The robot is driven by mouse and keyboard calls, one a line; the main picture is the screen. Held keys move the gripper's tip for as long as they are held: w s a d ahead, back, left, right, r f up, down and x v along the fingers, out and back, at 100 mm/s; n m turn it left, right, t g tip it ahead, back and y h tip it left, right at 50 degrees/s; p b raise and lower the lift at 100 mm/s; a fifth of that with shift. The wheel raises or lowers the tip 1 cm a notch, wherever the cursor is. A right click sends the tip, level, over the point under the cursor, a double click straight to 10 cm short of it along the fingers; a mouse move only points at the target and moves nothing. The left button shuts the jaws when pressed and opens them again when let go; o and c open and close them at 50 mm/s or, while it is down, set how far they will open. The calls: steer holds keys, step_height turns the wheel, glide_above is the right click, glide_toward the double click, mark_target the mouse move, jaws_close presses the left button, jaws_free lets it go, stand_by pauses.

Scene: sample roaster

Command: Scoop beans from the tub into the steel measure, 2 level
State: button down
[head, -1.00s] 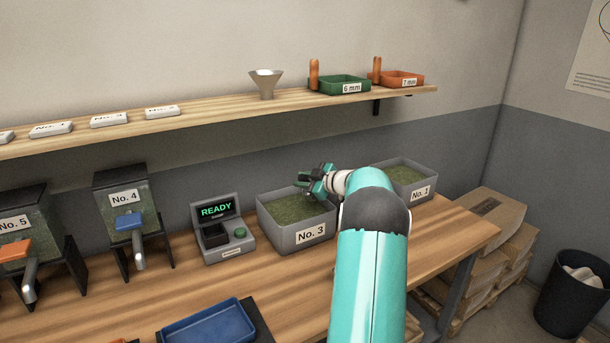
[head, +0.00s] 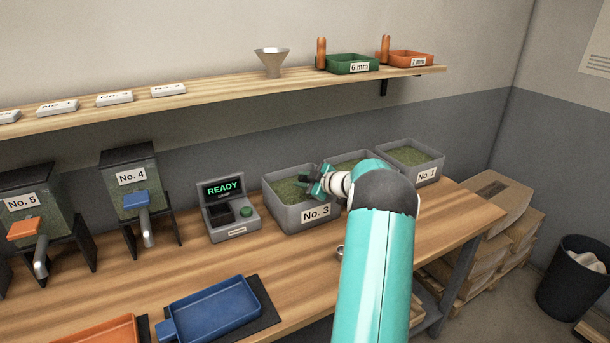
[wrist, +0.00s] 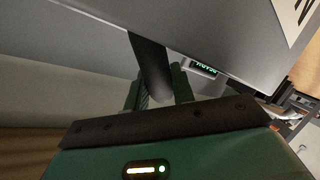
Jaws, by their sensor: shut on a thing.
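My gripper (head: 312,178) is over the back right part of the grey tub marked No. 3 (head: 318,213), which holds greenish beans (head: 290,191). In the wrist view its green fingers (wrist: 158,88) are shut on a dark handle (wrist: 151,62), apparently the scoop's. The scoop's bowl cannot be made out, so I cannot tell whether it holds beans. A small shiny rim (head: 340,252), perhaps the steel measure, shows on the bench in front of the tub, mostly hidden by my arm.
Two more bean tubs stand to the right, one marked No. 1 (head: 428,176). A scale reading READY (head: 228,213) is left of tub No. 3. A blue tray (head: 215,308) lies in front. A shelf (head: 220,93) runs above the bench (head: 120,278).

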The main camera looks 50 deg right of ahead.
steer(key=shift+w+a+f, duration=0.1)
steer(key=shift+a+f, duration=0.05)
steer(key=shift+a, duration=0.05)
steer(key=shift+w+a+r+m+t+y, duration=0.1)
steer(key=shift+a+r+m+t+y, duration=0.15)
steer(key=shift+r+m, duration=0.3)
steer(key=shift+w+a+r+m+t+y, duration=0.1)
steer(key=shift+a+r+m+t+y, duration=0.15)
steer(key=shift+r+m, duration=0.25)
steer(key=shift+s+d+r+m+t+y, duration=0.1)
steer(key=shift+s+d+r+m+t, duration=0.1)
steer(key=shift+d+r+m, duration=0.25)
steer(key=shift+s+d+r+m+t+y, duration=0.1)
steer(key=shift+d+r+m+t, duration=0.15)
steer(key=shift+r, duration=0.4)
steer(key=shift+s+d+r+m+t+y, duration=0.15)
steer(key=shift+d+r+m, duration=0.2)
steer(key=shift+r, duration=0.2)
steer(key=shift+w, duration=0.1)
step_height(320, 180, up, 8)
steer(key=shift+r, duration=0.15)
steer(key=shift+a, duration=0.2)
